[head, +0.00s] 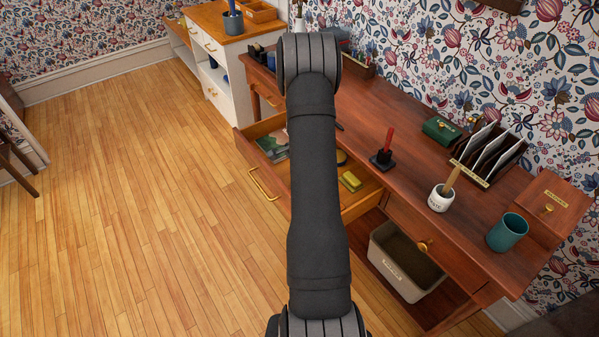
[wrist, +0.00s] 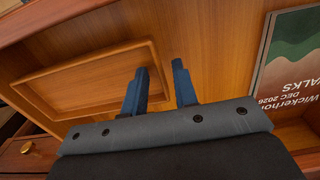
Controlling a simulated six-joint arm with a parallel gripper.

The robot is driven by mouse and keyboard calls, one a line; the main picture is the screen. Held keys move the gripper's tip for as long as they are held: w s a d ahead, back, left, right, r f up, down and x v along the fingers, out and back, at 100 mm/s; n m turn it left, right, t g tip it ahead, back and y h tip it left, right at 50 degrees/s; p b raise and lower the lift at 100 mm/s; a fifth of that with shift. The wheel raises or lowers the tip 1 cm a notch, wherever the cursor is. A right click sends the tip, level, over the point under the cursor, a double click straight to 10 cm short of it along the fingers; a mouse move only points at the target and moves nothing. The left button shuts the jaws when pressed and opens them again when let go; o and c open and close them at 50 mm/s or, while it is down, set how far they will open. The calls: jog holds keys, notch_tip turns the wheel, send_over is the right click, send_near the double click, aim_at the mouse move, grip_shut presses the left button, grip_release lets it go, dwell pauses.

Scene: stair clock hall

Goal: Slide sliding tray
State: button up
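The sliding tray (wrist: 85,84) is a shallow wooden tray with a raised rim, in the left half of the wrist view. It looks empty and lies inside the open drawer (head: 262,128) of the desk. My gripper (wrist: 160,68) is open, with two blue fingers apart at the tray's right end. The left finger overlaps the tray's inside and the right finger is beyond its end rim; I cannot tell whether either touches. In the head view my arm hides the gripper and much of the drawer, and I cannot make out the tray there.
A booklet (wrist: 292,70) lies in the drawer to the right of the fingers. A yellow block (head: 350,181) is also in the drawer.

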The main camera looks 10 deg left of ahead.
grip_shut()
dwell(1.3)
